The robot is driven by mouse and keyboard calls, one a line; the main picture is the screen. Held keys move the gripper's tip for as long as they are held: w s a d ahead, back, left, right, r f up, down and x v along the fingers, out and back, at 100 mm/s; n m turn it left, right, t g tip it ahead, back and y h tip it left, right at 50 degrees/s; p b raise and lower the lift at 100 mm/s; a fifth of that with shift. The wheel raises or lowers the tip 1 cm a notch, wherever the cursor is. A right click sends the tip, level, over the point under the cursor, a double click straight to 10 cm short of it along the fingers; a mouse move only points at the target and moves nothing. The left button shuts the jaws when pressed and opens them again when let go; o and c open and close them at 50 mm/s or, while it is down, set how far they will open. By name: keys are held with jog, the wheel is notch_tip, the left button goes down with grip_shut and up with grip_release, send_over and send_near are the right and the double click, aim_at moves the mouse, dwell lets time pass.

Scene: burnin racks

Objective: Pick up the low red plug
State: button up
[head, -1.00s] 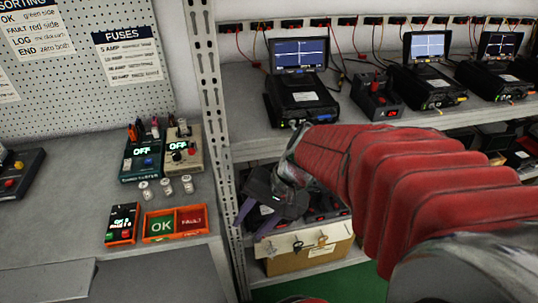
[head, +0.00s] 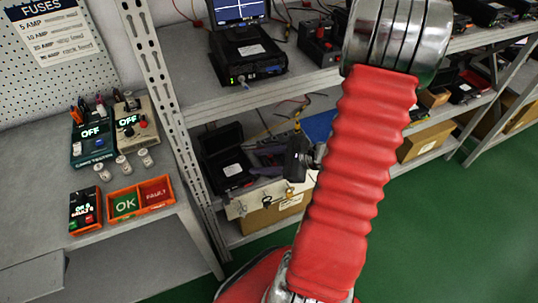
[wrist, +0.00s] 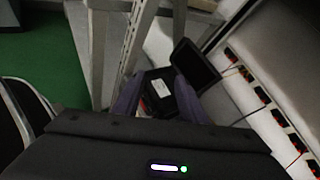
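I cannot pick out the low red plug for sure. My gripper (head: 264,152) is at the lower shelf, level with a black device with a raised screen (head: 226,165), its purple fingers pointing left. In the wrist view my gripper (wrist: 158,88) is open, its two purple fingers apart with nothing held. Beyond and between them is a black device (wrist: 162,85) with a white label. A small red patch (wrist: 143,105) shows by the left finger, too small and partly hidden to identify. Thin leads (head: 265,122) hang above the lower shelf, beside my gripper.
A perforated metal upright (head: 165,90) stands left of the gripper. The upper shelf (head: 195,107) runs above it. A cardboard box (head: 272,213) stands below. The left bench holds testers (head: 92,145) and an orange tray (head: 141,210). Green floor (head: 420,230) is clear at right.

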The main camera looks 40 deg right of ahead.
jog(key=s+d+f+m+t+h, duration=0.1)
jog(key=s+d+f+m+h, duration=0.1)
jog(key=d, duration=0.4)
jog(key=s+d+f+m+t+h, duration=0.1)
jog(key=s+d+f+m+h, duration=0.2)
jog(key=d+f+m, duration=0.3)
jog(key=shift+s+f+m+t+h, duration=0.4)
jog(key=shift+f+m+h, duration=0.1)
jog(key=shift+m, duration=0.2)
send_near(270, 157)
jog(key=w, duration=0.2)
jog(key=shift+w, duration=0.35)
jog(key=shift+d+x, duration=0.15)
jog(key=shift+x, duration=1.15)
jog(key=shift+d+x, duration=0.15)
jog(key=shift+x, duration=1.2)
jog(key=shift+c, duration=0.3)
